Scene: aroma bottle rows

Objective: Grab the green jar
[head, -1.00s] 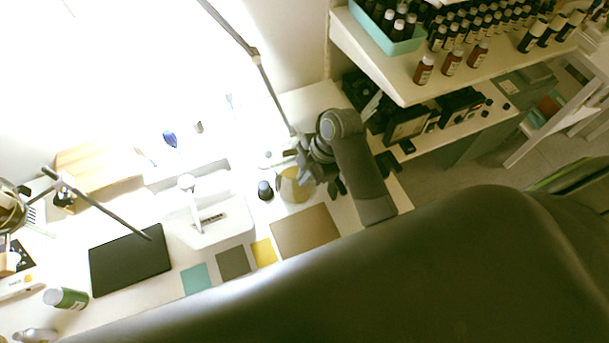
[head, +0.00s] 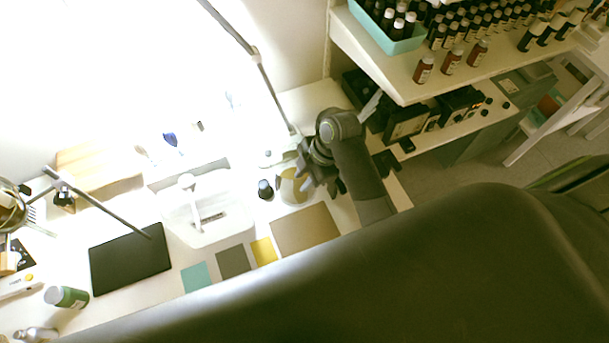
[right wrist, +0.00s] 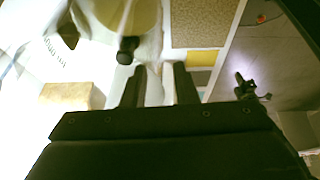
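The green jar (head: 67,297) has a pale lid and lies tilted or on its side at the lower left of the white desk in the head view. My right gripper (head: 322,183) is far to the right of it, above the desk beside a yellowish cup. In the right wrist view, its two dark fingers (right wrist: 159,88) are apart with nothing between them. The green jar does not show clearly in the right wrist view. My left gripper is not in view.
The yellowish cup (head: 291,187) and a small dark bottle (head: 265,189) stand close to the gripper. A silvery bottle (head: 38,334) lies near the jar.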

